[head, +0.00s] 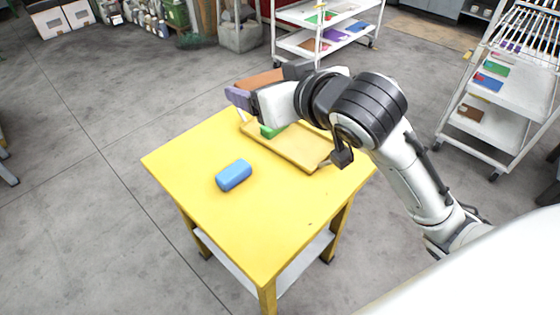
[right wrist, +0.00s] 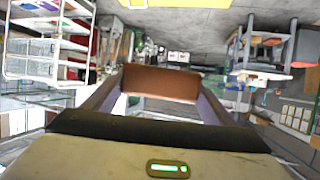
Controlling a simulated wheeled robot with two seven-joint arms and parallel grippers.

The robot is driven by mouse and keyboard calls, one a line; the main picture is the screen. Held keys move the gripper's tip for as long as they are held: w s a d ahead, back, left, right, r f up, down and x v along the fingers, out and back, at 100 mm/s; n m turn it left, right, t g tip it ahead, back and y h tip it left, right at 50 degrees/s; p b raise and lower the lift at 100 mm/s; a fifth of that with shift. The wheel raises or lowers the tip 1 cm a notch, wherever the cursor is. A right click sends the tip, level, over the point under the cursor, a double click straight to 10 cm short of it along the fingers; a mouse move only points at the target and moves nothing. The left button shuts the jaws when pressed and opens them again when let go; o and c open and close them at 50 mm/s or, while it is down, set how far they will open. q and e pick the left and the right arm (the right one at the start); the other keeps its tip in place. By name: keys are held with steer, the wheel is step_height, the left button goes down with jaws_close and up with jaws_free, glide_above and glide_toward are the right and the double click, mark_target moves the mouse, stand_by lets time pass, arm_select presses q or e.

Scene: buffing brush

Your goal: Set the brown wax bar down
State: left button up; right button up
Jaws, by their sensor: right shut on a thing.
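The brown wax bar (head: 260,81) is held between the fingers of my right gripper (head: 265,85), above the far side of the yellow table (head: 215,220). In the right wrist view the bar (right wrist: 160,83) sits across between the two purplish-grey fingers, and my right gripper (right wrist: 158,98) is shut on it. The bar looks clear of the table and of the tray below. My left gripper is in neither view.
A yellow tray (head: 293,150) lies on the table's far right part, partly hidden by my right arm, with a green block (head: 271,131) in it. A blue block (head: 234,175) lies mid-table. The table's front is clear. White shelf carts (head: 494,112) stand beyond.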

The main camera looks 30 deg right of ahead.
steer(key=w+f+n+y+b, duration=0.1)
steer(key=w+f+b, duration=0.15)
steer(key=f, duration=0.55)
steer(key=w+f+n+y+b, duration=0.1)
steer(key=f+b, duration=0.3)
steer(key=f, duration=0.4)
steer(key=n+y+b, duration=0.1)
steer(key=b, duration=0.3)
glide_above(263, 189)
steer(key=shift+g, duration=0.4)
step_height(263, 189, down, 12)
steer(key=shift+r, duration=0.1)
step_height(263, 189, down, 5)
steer(key=shift+r+b, duration=0.2)
steer(key=shift+b, duration=0.6)
steer(key=shift+f, duration=0.3)
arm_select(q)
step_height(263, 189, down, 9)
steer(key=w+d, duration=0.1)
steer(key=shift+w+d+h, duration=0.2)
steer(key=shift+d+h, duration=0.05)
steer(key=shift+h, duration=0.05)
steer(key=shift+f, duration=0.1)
